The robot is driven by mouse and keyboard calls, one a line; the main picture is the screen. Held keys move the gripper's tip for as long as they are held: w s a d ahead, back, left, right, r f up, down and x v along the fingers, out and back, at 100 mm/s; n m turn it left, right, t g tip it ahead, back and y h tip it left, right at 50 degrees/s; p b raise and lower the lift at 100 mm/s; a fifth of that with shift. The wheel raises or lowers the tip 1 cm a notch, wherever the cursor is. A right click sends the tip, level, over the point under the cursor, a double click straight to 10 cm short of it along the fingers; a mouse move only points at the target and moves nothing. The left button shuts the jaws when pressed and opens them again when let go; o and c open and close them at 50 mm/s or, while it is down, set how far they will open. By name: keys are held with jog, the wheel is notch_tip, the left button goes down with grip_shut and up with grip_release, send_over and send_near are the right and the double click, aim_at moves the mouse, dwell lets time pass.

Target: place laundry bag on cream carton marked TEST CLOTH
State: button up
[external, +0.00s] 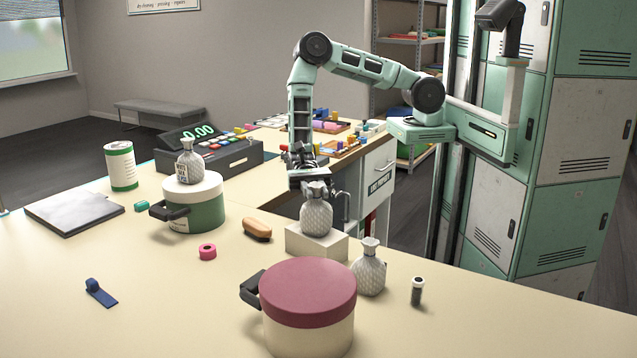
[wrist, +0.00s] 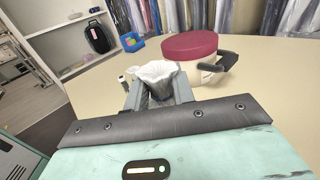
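A grey, quilted-looking laundry bag (external: 317,217) stands upright at the top of a low cream carton (external: 330,247) in the middle of the counter. Its base looks to touch the carton's top or sit just over it. No lettering shows on the carton's visible sides. My gripper (external: 314,187) points down at the bag's neck. In the wrist view its fingers (wrist: 160,92) close in on both sides of the pale bag top (wrist: 155,70). A similar bag (external: 369,270) stands on the counter to the right, and another (external: 189,162) sits on a green pot (external: 205,207).
A pot with a maroon lid (external: 308,290) stands close in front of the carton. A brown oval item (external: 257,230) and pink tape (external: 207,252) lie to the left, a small dark vial (external: 417,291) to the right. A cash register (external: 210,152) is behind.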

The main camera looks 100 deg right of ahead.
jog(key=shift+o, duration=1.2)
jog(key=shift+r, duration=0.1)
jog(key=shift+r, duration=0.15)
jog(key=d+b, duration=0.4)
jog(key=d, duration=0.7)
jog(key=s+a+r+n+g+h, duration=0.2)
jog(key=s+n+g+h, duration=0.25)
jog(key=s, duration=0.25)
jog(key=s+a+r+n+g+h, duration=0.2)
jog(key=s+n+g+h, duration=0.1)
jog(key=s+n, duration=0.35)
jog(key=s+d+r+n+t+h, duration=0.1)
jog(key=s+d+n+t+h, duration=0.1)
jog(key=s+n+h, duration=0.3)
jog(key=s+d+r+n+t+h, duration=0.2)
jog(key=s+d+n+t+h, duration=0.1)
jog(key=s+n+t+h, duration=0.2)
jog(key=s+n, duration=0.2)
jog(key=n, duration=0.2)
jog(key=shift+d+r+n, duration=0.15)
jog(key=shift+r+n, duration=0.1)
jog(key=shift+n, duration=0.15)
